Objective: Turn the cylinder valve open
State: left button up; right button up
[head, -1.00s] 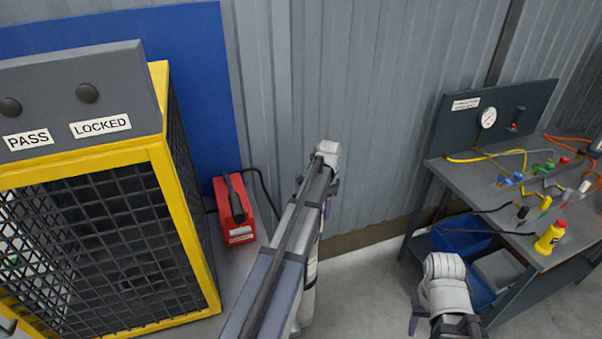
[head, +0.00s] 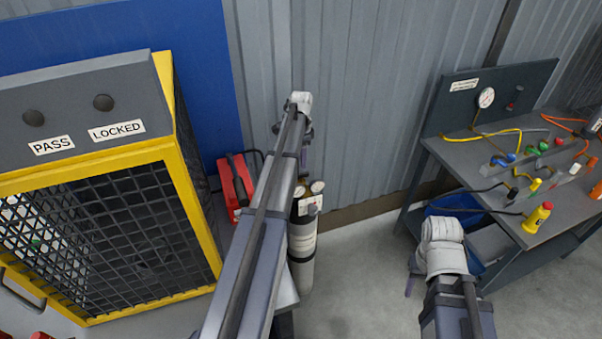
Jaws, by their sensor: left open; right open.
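A grey gas cylinder (head: 302,245) with a pale label stands upright by the wall, just right of my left forearm. Two round gauges (head: 318,187) sit at its top. The cylinder's left side is covered by my arm, and I cannot make out the valve handle. My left gripper (head: 293,140) is above and beyond the gauges in the picture, apart from them, open and holding nothing visible. My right gripper (head: 420,272) is open and empty, low in front of the bench at the right.
A yellow-framed mesh cage (head: 190,200) with PASS and LOCKED labels fills the left. A red case (head: 236,190) sits behind my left arm. Floor between is clear.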

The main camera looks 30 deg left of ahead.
aim_at(301, 175)
pick_arm(q)
notch_tip(301, 175, down, 7)
jog(key=b, duration=0.6)
jog(key=shift+r, duration=0.15)
jog(key=shift+c, duration=0.3)
grip_shut()
